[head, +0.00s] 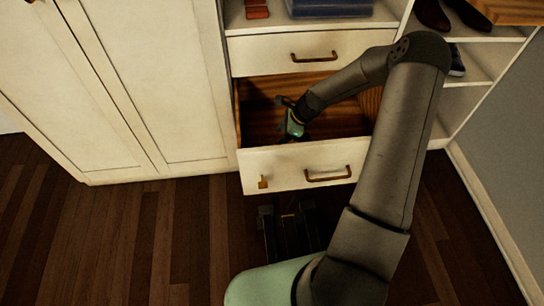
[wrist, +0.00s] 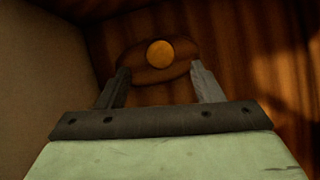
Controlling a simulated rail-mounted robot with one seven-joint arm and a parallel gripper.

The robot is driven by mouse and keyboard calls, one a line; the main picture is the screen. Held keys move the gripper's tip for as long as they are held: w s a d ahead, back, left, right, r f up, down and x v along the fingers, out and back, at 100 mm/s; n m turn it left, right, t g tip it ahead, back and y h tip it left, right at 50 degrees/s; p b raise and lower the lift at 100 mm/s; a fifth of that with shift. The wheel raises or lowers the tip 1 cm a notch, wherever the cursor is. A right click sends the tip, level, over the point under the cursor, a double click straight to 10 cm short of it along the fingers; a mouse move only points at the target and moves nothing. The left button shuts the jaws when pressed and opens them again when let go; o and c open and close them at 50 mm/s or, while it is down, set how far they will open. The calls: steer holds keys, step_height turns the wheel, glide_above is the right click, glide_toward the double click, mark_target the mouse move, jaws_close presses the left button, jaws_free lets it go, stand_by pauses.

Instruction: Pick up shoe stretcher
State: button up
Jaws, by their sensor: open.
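In the wrist view, a dark brown wooden piece with a rounded outline (wrist: 140,72) and a round golden knob (wrist: 160,54) lies just beyond my fingertips. It looks like the shoe stretcher, but only this end shows. My gripper (wrist: 160,72) is open, with one finger on each side of the piece in the picture. I cannot tell whether they touch it. In the head view, my gripper (head: 287,120) is down inside the open wooden drawer (head: 257,110), near its left part. I cannot make out the stretcher there.
A closed drawer (head: 270,54) sits just above. Cabinet doors (head: 180,80) stand left, shoe shelves (head: 465,65) right. In the wrist view, a pale wall (wrist: 45,80) is close at left.

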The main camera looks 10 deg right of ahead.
mark_target(273, 142)
steer(key=b+x, duration=0.2)
steer(key=x, duration=0.4)
steer(key=shift+w+r, duration=0.1)
jaws_close()
